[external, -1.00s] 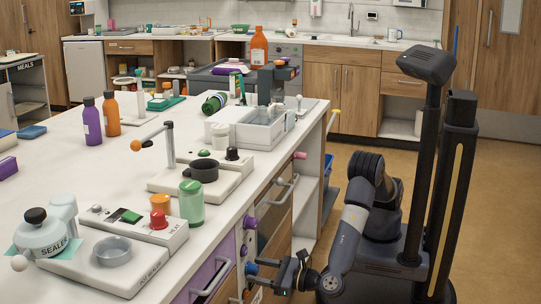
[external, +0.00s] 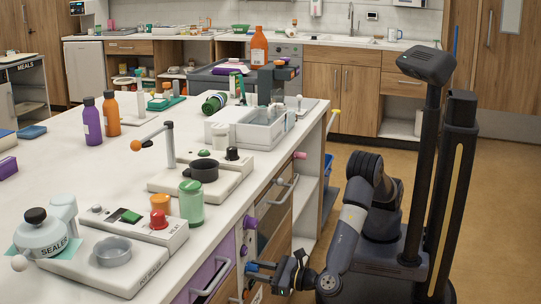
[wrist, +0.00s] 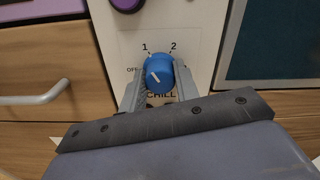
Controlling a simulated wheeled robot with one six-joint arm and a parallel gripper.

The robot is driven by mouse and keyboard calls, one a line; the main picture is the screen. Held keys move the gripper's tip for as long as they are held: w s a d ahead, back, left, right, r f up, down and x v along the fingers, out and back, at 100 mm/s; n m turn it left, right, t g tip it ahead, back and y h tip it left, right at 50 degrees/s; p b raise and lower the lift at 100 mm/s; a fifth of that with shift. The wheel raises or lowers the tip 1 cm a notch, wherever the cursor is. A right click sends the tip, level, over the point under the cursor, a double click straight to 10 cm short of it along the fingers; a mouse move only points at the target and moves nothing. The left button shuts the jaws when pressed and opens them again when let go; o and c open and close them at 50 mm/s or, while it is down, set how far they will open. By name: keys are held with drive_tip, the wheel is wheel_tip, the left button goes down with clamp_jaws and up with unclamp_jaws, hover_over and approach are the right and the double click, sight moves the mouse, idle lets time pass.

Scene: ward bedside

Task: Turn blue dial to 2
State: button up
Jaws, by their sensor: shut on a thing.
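The blue dial (wrist: 160,72) sits on a pale panel on the counter's front, with the printed labels OFF, 1 and 2 around it and CHILL below. The white mark on its face is on the left side, apparently nearer OFF than 2. My gripper (wrist: 160,78) is shut on the dial, one grey finger on each side of it. In the external view my gripper (external: 268,268) reaches the counter front from the right, and the blue dial (external: 252,267) shows at its fingertips.
A purple knob (wrist: 126,3) is just above the dial. A drawer handle (wrist: 40,95) lies to the left and a dark panel (wrist: 270,40) to the right. The countertop (external: 75,165) above holds several devices and bottles. Floor is open to the right.

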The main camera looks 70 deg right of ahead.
drive_tip(key=shift+m, duration=0.3)
drive_tip(key=m+b, duration=0.3)
drive_tip(key=m, duration=0.2)
drive_tip(key=shift+f+b, duration=0.2)
drive_tip(key=shift+b, duration=0.1)
drive_tip(key=m+b, duration=0.2)
drive_tip(key=m, duration=0.1)
drive_tip(key=shift+m, duration=0.3)
drive_tip(key=shift+r+m+b, duration=0.1)
drive_tip(key=shift+m+b, duration=0.95)
drive_tip(key=shift+m, duration=0.25)
drive_tip(key=o, duration=1)
drive_tip(key=shift+r, duration=0.1)
